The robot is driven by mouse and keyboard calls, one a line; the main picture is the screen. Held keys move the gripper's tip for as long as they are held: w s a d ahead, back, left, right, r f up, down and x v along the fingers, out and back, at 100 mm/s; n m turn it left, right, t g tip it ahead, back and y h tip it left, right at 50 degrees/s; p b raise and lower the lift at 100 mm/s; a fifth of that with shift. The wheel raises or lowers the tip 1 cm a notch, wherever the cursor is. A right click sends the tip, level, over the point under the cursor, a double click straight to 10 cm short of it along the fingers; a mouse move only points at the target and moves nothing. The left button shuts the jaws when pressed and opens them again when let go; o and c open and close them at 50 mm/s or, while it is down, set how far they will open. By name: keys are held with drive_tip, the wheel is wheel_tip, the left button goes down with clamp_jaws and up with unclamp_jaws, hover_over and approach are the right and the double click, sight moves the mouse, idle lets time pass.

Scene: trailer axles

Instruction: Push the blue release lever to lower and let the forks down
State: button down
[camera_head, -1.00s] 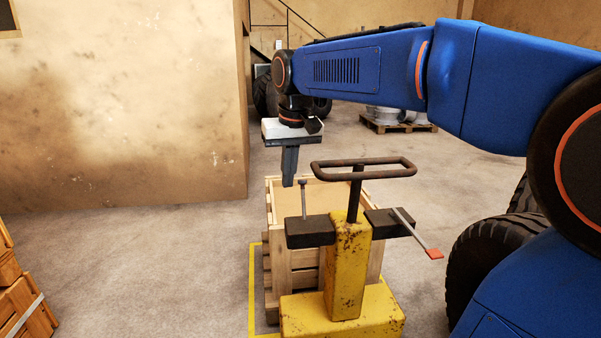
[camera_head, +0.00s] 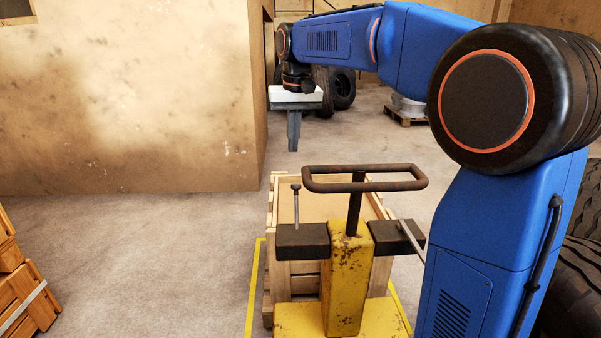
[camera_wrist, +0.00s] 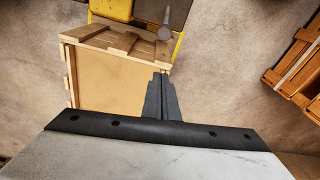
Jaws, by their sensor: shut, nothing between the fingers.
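The yellow pallet-jack body (camera_head: 347,280) stands in the middle of the head view, with a dark loop handle (camera_head: 365,180) on top. A thin upright lever (camera_head: 296,205) rises from the dark block (camera_head: 302,241) on its left; its knob looks grey, not clearly blue. The lever's knob (camera_wrist: 166,32) also shows near the top of the wrist view. My gripper (camera_head: 294,148) is shut and empty, pointing down, above and apart from the lever. Its fingers (camera_wrist: 160,82) show in the wrist view. A second lever (camera_head: 411,240) slants on the right; its end is hidden by my arm.
A wooden crate (camera_head: 285,200) stands behind the yellow body, inside yellow floor lines (camera_head: 254,290). More crates (camera_head: 20,290) are at the left edge. Large tyres (camera_head: 344,88) and a loaded pallet (camera_head: 405,117) lie at the back.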

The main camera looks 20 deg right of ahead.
drive_tip(key=shift+f, duration=0.1)
wheel_tip(320, 180, down, 10)
drive_tip(key=w, duration=0.1)
drive_tip(key=shift+s+a+r, duration=0.1)
drive_tip(key=shift+s+r, duration=0.1)
drive_tip(key=shift+s, duration=0.4)
drive_tip(key=shift+s+a+r, duration=0.1)
drive_tip(key=shift+s+r, duration=0.1)
drive_tip(key=shift+s, duration=0.4)
drive_tip(key=shift+s+a+r, duration=0.1)
drive_tip(key=shift+s+r, duration=0.1)
drive_tip(key=shift+s, duration=0.4)
